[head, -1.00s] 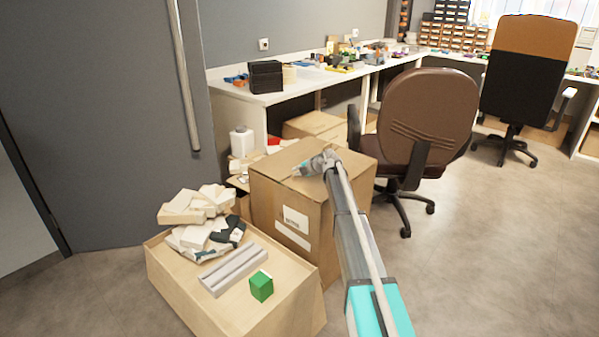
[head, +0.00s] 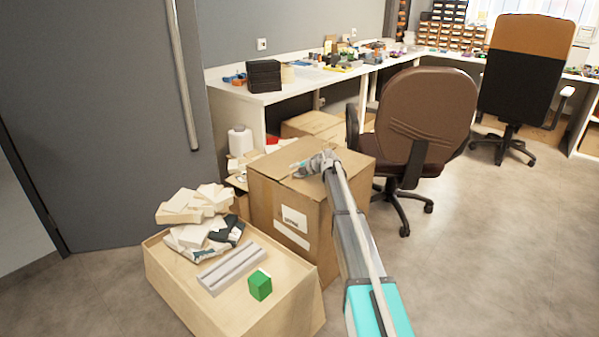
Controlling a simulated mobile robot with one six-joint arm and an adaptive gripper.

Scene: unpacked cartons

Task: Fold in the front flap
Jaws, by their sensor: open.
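A tall brown carton (head: 262,209) with a white label on its side stands in the middle of the head view. Its top (head: 284,168) looks flat and covered. I cannot make out the front flap as a separate raised piece. My gripper (head: 297,166) is open, small in the view, and over the carton's top near its middle. I cannot tell whether it touches the cardboard. My arm reaches in from the lower right and hides the carton's right part.
A brown office chair (head: 425,115) stands close on the right. Another carton (head: 312,124) is behind, under the white bench (head: 225,90).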

